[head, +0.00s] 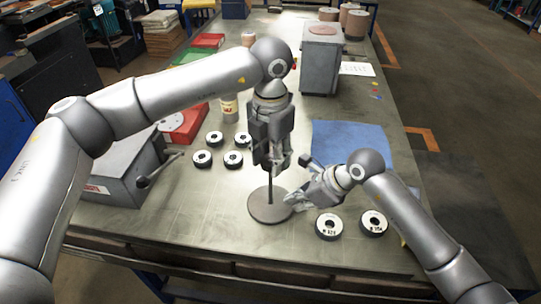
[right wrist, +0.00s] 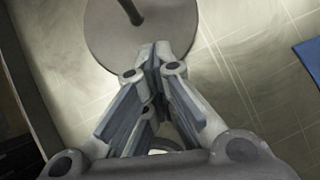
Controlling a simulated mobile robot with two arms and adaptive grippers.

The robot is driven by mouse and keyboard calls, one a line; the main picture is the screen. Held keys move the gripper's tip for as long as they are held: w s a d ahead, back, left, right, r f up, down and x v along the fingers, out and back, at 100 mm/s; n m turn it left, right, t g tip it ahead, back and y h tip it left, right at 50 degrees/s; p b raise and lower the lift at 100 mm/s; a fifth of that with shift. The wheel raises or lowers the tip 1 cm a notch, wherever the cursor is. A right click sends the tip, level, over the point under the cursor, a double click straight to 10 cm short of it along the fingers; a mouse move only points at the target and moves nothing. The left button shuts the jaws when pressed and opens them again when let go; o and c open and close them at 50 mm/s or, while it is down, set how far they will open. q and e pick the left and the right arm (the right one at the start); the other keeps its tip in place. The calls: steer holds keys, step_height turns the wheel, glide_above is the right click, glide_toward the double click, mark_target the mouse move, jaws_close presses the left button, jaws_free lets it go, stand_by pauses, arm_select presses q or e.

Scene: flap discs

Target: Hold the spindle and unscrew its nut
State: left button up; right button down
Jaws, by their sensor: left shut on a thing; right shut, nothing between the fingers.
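The spindle is a thin dark rod on a round grey-brown base (head: 262,209) in the head view. Its base also shows at the top of the right wrist view (right wrist: 180,35), with the rod (right wrist: 130,10) rising from it. My left gripper (head: 278,166) points down from above and is shut on the spindle's upper part, which its fingers hide. No nut can be made out. My right gripper (head: 292,201) is shut and empty, low beside the spindle's right side. Its closed fingertips (right wrist: 156,52) appear over the base's edge in the right wrist view, apart from the rod.
Two black discs (head: 329,226) lie at the front right, close to my right arm. Several more (head: 233,159) lie left of the spindle. A blue mat (head: 350,140) is behind my right gripper. A grey machine with a lever (head: 125,165) stands left; a grey box (head: 320,65) stands behind.

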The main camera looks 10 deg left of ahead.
arm_select(q)
steer(key=shift+f+n, duration=0.1)
steer(key=shift+n, duration=1.3)
steer(key=o, duration=0.8)
steer(key=shift+c, duration=0.2)
